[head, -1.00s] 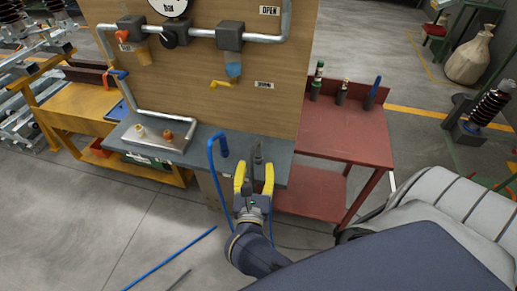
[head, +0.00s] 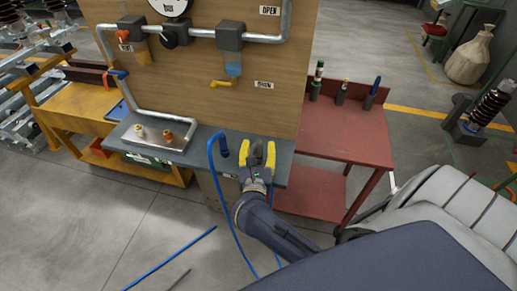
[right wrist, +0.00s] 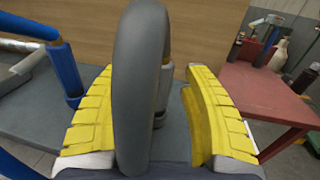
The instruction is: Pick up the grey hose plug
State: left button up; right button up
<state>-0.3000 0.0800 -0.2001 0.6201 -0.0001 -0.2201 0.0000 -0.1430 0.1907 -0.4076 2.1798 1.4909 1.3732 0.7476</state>
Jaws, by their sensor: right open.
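The grey hose plug (head: 258,149) stands near the front right of the grey bench, mostly hidden by my gripper in the head view. In the right wrist view, its thick grey hose (right wrist: 141,80) rises in an arch between my fingers, with a narrower part behind it going down to the bench. My right gripper (head: 257,156) is open, its yellow fingers on either side of the grey hose. In the right wrist view a gap shows between the hose and the right finger; contact on the left is unclear. My left gripper is not in view.
A blue hose and plug (head: 223,146) stand just left of my gripper, also close by in the right wrist view (right wrist: 65,70). A wooden panel (head: 270,50) with pipes rises behind. A metal block (head: 150,137) lies left, and a red table (head: 345,132) holds several tools at right.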

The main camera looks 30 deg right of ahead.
jog(key=shift+o, duration=0.2)
grip_shut()
jog(key=shift+r, duration=0.1)
dwell(0.4)
